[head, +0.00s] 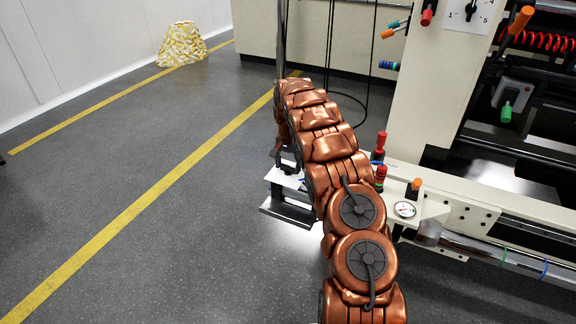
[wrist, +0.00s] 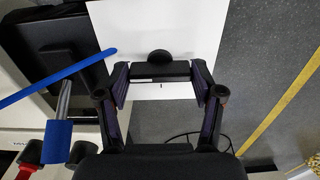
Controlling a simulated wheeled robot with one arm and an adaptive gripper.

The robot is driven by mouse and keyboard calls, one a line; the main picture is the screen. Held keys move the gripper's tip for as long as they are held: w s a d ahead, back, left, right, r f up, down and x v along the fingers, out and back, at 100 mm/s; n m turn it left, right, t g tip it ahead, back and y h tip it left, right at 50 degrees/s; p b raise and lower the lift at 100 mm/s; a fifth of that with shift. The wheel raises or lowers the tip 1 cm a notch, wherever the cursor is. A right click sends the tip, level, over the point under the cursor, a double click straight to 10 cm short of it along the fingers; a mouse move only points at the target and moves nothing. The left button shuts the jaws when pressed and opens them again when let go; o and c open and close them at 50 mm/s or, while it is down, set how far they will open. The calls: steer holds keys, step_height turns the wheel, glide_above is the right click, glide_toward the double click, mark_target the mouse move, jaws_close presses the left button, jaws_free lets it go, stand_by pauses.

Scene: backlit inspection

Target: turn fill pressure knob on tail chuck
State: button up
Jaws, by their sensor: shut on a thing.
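A black knob (wrist: 159,57) stands on a white plate (wrist: 185,30) in the wrist view. It has a wide dark bar with a rounded part above it and a small white mark in front. I take it for the fill pressure knob, though no label is readable. My gripper (wrist: 160,76) has one fingertip at each end of the bar and is shut on it. In the head view my copper arm hides the knob and most of my gripper. A pale shelf (head: 285,178) of the machine shows left of the arm.
In the wrist view, a blue rod (wrist: 60,77) and a blue-gripped lever (wrist: 57,140) lie left of my gripper.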

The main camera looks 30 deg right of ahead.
steer(key=c, duration=0.3)
steer(key=shift+c, duration=0.2)
steer(key=shift+r+n+p, duration=0.1)
steer(key=shift+n+p, duration=0.2)
steer(key=shift+p, duration=0.1)
steer(key=n+p, duration=0.2)
steer(key=p, duration=0.1)
steer(key=shift+r+n, duration=0.15)
steer(key=shift+n, duration=0.15)
steer(key=n+p, duration=0.3)
steer(key=n, duration=0.1)
steer(key=shift+p, duration=0.3)
steer(key=n+p, duration=0.3)
steer(key=n, duration=0.2)
steer(key=shift+n, duration=0.4)
steer(key=shift+f+n+p, duration=0.2)
steer(key=shift+n+p, duration=0.55)
steer(key=shift+n, duration=1.55)
